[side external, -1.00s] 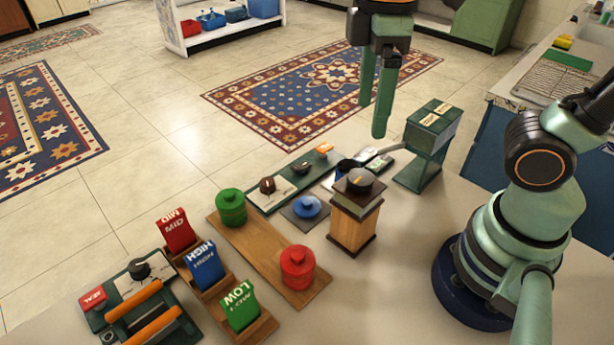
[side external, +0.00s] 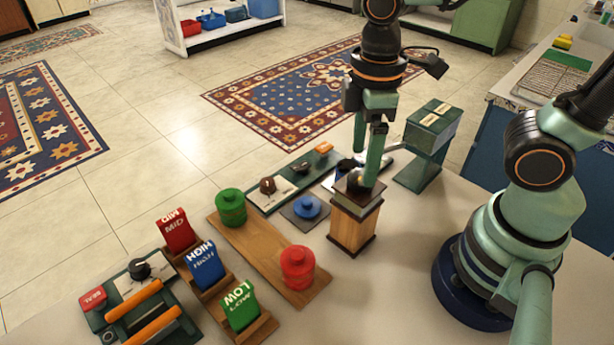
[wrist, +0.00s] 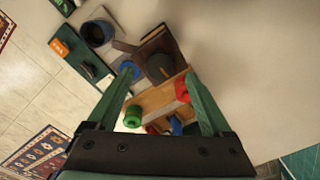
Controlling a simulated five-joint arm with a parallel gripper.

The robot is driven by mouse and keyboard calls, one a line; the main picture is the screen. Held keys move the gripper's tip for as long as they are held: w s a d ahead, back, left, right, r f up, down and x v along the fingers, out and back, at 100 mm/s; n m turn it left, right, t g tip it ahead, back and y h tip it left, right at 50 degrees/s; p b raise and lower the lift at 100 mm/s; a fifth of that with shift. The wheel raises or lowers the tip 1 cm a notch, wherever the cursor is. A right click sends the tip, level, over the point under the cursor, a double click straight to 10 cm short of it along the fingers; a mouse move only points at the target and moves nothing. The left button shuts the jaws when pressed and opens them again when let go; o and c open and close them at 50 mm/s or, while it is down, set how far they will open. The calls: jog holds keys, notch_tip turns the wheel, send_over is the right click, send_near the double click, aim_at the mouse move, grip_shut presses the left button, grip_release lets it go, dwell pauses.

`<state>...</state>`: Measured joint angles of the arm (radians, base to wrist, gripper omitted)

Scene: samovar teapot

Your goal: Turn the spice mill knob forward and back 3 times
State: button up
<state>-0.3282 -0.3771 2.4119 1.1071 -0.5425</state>
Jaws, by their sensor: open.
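The spice mill (side external: 352,226) is a wooden box with a dark green and brown top, standing upright on the table. Its dark round knob (wrist: 160,67) shows in the wrist view on the brown top plate. My gripper (side external: 364,172) points down at the mill's top, with its green fingers around the knob's height. In the wrist view the fingers of my gripper (wrist: 159,74) are open, one on each side of the knob, with gaps visible.
A wooden board (side external: 258,253) with a green canister (side external: 230,207) and a red canister (side external: 297,268) lies left of the mill. A blue knob (side external: 307,206) sits close by on a dark plate. A green box on a stand (side external: 430,127) is behind right.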

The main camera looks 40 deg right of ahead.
aim_at(361, 177)
jog(key=shift+f, duration=1.6)
grip_shut()
